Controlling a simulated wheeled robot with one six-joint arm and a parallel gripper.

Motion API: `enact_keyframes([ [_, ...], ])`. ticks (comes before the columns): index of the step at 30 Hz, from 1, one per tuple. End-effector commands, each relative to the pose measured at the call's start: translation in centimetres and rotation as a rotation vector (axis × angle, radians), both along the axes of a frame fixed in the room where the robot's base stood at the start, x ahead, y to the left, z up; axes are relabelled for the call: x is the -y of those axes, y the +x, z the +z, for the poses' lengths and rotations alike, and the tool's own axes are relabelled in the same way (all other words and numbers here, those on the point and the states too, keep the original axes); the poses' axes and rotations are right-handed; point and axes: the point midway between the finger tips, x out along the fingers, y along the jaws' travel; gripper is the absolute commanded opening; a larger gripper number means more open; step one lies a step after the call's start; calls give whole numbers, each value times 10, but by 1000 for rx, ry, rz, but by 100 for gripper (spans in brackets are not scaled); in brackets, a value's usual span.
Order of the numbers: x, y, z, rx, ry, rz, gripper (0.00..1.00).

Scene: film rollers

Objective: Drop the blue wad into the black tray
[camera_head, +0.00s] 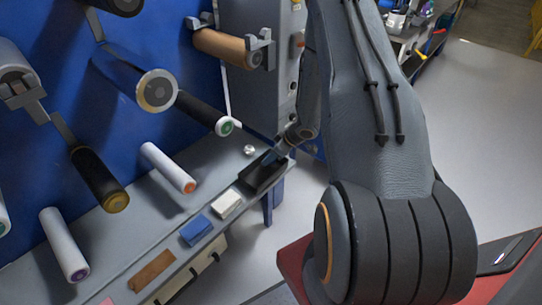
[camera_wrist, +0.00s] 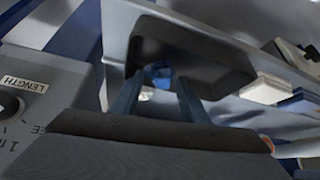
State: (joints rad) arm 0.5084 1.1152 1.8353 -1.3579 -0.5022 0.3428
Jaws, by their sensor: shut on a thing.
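The black tray (camera_head: 257,182) lies on the grey bench shelf at its far right end; in the wrist view its dark wall (camera_wrist: 215,62) fills the upper middle. My gripper (camera_head: 279,154) is over the tray's far end, pointing down. In the wrist view my gripper (camera_wrist: 158,82) shows two blue-grey fingers, shut on the blue wad (camera_wrist: 158,70), seen between the fingertips against the tray's dark inside. How far the wad is above the tray floor I cannot tell. In the head view the wad is hidden.
A white crumpled ball (camera_head: 249,150) lies behind the tray. A white block (camera_head: 226,204), a blue block (camera_head: 196,230) and a brown piece (camera_head: 152,270) lie along the shelf's front edge. Rollers (camera_head: 168,168) stick out from the blue panel above the shelf.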

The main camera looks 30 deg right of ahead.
Motion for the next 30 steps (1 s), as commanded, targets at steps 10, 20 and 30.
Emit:
enact_keyframes([
  [10,0,0,-7,0,0,0,20],
  [20,0,0,-7,0,0,-1,59],
  [30,5,-6,19,2,-1,-2,59],
])
